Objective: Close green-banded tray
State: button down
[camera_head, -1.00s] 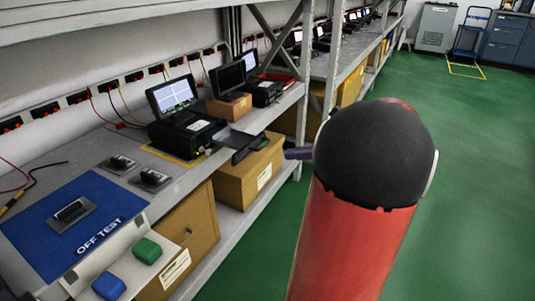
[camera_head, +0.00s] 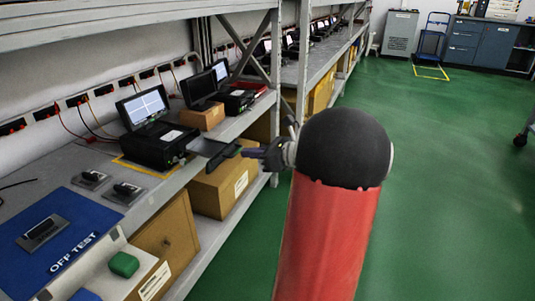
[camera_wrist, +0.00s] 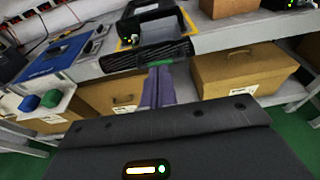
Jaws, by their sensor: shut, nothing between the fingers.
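In the wrist view my gripper (camera_wrist: 158,76) covers part of the tray front. I cannot tell whether the fingertips touch it.
Cardboard boxes (camera_head: 222,188) stand on the lower shelf under the tray. A blue OFF TEST mat (camera_head: 58,240) with a small module lies at the left, near a green block (camera_head: 124,264). A shelf upright (camera_head: 302,62) stands behind my arm.

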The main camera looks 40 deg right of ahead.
aim_at(195, 141)
jog(key=shift+w+a+f, duration=0.1)
jog(key=shift+w+a, duration=0.15)
jog(key=shift+w, duration=0.3)
jog(key=r+x, duration=0.1)
jog(key=x, duration=0.3)
jog(key=r+x, duration=0.1)
jog(key=x, duration=0.4)
jog(key=r+p+x, duration=0.1)
jog(key=x, duration=0.4)
jog(key=shift+w, duration=0.55)
jog(key=shift+a, duration=0.1)
